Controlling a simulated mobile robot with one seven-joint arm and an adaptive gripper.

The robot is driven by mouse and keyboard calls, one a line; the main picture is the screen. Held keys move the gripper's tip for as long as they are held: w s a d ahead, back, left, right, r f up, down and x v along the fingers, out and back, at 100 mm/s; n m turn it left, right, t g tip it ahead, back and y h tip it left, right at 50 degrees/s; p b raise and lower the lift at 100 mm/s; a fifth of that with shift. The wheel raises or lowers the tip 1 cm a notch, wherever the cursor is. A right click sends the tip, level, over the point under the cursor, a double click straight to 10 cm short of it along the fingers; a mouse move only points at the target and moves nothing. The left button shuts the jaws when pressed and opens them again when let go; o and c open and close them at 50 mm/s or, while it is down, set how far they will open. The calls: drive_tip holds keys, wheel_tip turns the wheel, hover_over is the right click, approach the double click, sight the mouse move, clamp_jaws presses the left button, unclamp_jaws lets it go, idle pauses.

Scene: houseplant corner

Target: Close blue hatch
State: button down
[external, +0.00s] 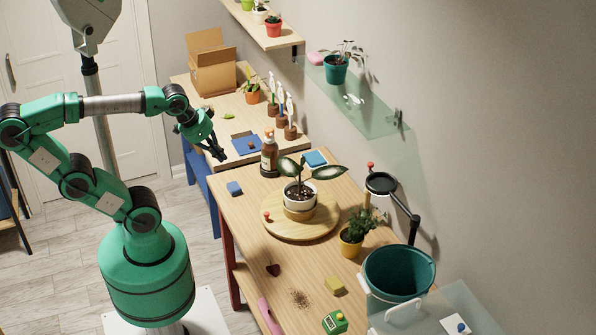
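A flat blue square panel (241,146) shows at the front part of the far wooden table, with a small dark spot on it. It looks like the blue hatch, but it is too small to tell whether it is raised or lies flush. My gripper (218,155) hangs in the air, pointing down, just left of the panel in the picture. Its dark fingers look apart from the panel. They are too small to tell whether they are open or shut, and I see nothing held in them.
A brown pump bottle (269,155) stands right of the panel. Several small stakes in brown pots (281,122) and an orange-potted plant (253,96) stand behind it, near a cardboard box (213,77).

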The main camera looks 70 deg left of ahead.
drive_tip(key=w+a+f+m+g+y+p, duration=0.2)
drive_tip(key=w+a+f+g, duration=0.1)
drive_tip(key=w+a, duration=0.7)
drive_tip(key=w+a+f+m+g+y+p, duration=0.25)
drive_tip(key=w+a, duration=0.55)
drive_tip(key=a, duration=0.4)
drive_tip(key=w+a+f+m+g+p, duration=0.15)
drive_tip(key=w+a+f+g, duration=0.3)
drive_tip(key=a+f, duration=0.85)
drive_tip(key=w+a+f+m+y+p, duration=0.1)
drive_tip(key=w+a+f+m, duration=0.2)
drive_tip(key=w+f, duration=0.2)
drive_tip(key=w+a+f+m+t+y+p, duration=0.1)
drive_tip(key=w+a+f+m, duration=0.2)
drive_tip(key=w+f, duration=0.3)
drive_tip(key=shift+w+a+f, duration=0.15)
drive_tip(key=shift+w+a, duration=0.1)
drive_tip(key=shift+w, duration=0.9)
drive_tip(key=shift+y, duration=0.25)
